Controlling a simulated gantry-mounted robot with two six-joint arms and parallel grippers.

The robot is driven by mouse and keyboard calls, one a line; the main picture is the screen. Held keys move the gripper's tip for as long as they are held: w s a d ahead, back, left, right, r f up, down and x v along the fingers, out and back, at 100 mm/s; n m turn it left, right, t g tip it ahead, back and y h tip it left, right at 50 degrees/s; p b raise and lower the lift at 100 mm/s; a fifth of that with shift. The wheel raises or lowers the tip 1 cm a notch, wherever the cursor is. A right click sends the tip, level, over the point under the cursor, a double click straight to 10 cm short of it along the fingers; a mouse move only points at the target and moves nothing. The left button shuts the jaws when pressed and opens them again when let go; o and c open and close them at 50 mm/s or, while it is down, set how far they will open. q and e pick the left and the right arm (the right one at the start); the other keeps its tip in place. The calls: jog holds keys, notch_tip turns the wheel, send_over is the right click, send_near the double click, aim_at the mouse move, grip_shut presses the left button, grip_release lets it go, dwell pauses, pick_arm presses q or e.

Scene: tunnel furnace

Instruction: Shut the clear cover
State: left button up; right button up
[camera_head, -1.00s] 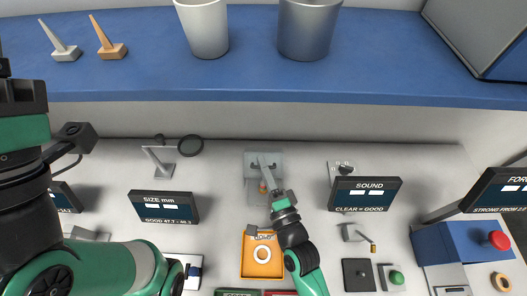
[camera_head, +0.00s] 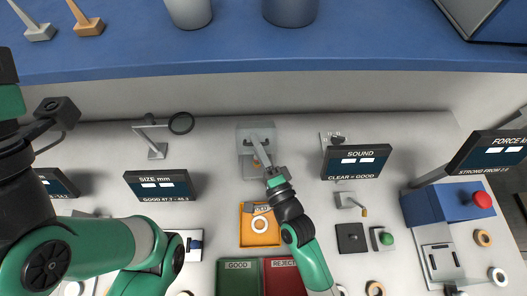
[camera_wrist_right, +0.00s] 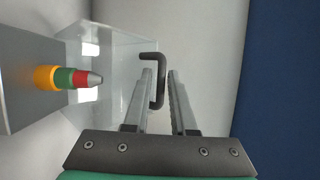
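The clear cover (camera_wrist_right: 118,52) shows in the right wrist view as a transparent box-like panel beside a grey block (camera_wrist_right: 22,70). Its dark bent handle (camera_wrist_right: 160,80) sticks out towards my right gripper (camera_wrist_right: 160,75). The gripper's two fingers are apart, with the handle's bar between them; I cannot tell whether either touches it. A silver-tipped peg (camera_wrist_right: 75,78) with orange, green and red rings shows beside and partly behind the cover. In the head view the right gripper (camera_head: 264,158) reaches over a grey fixture (camera_head: 246,130); the cover is unclear there. The left fingertips are out of view.
An orange tray (camera_head: 260,239) with a white ring lies just below the right gripper, above a green bin (camera_head: 238,280) and a red bin (camera_head: 282,278). Display panels stand either side, SIZE (camera_head: 160,186) and SOUND (camera_head: 356,162). A blue shelf (camera_head: 220,50) spans the back.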

jog(key=r+v, duration=0.1)
jog(key=v, duration=1)
jog(key=shift+f, duration=0.45)
